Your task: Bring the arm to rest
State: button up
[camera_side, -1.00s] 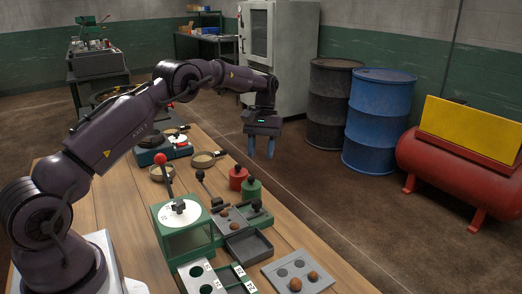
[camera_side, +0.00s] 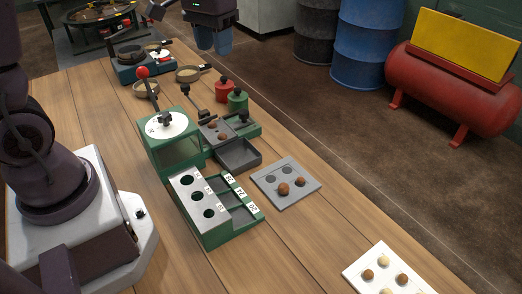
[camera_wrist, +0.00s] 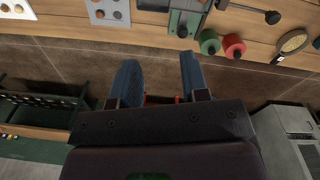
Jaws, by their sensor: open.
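My gripper (camera_side: 213,44) is at the top of the side view, with its two blue fingers pointing down. It is open and empty, raised beside the far right edge of the wooden table (camera_side: 112,182). The table edge (camera_wrist: 60,28) runs along the top of that view. Most of my forearm is cut off in the side view.
A green box with a white dial (camera_side: 167,126) and red-knobbed lever, a labelled rack (camera_side: 208,228), a grey plate (camera_side: 300,194) with brown balls, and red (camera_side: 226,93) and green (camera_side: 238,101) knobbed pots stand on the table. A blue barrel (camera_side: 367,45) and red tank (camera_side: 440,90) stand on the floor.

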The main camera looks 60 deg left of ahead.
jog(key=s+d+r+m+t, duration=0.1)
jog(key=s+d+r+t, duration=0.1)
jog(key=s, duration=0.5)
jog(key=s+d+r+m+t, duration=0.2)
jog(key=s+d+r+t, duration=0.1)
jog(key=s, duration=0.4)
jog(key=shift+s+d+r+m, duration=0.35)
jog(key=shift+d+r, duration=0.1)
jog(key=shift+d, duration=0.8)
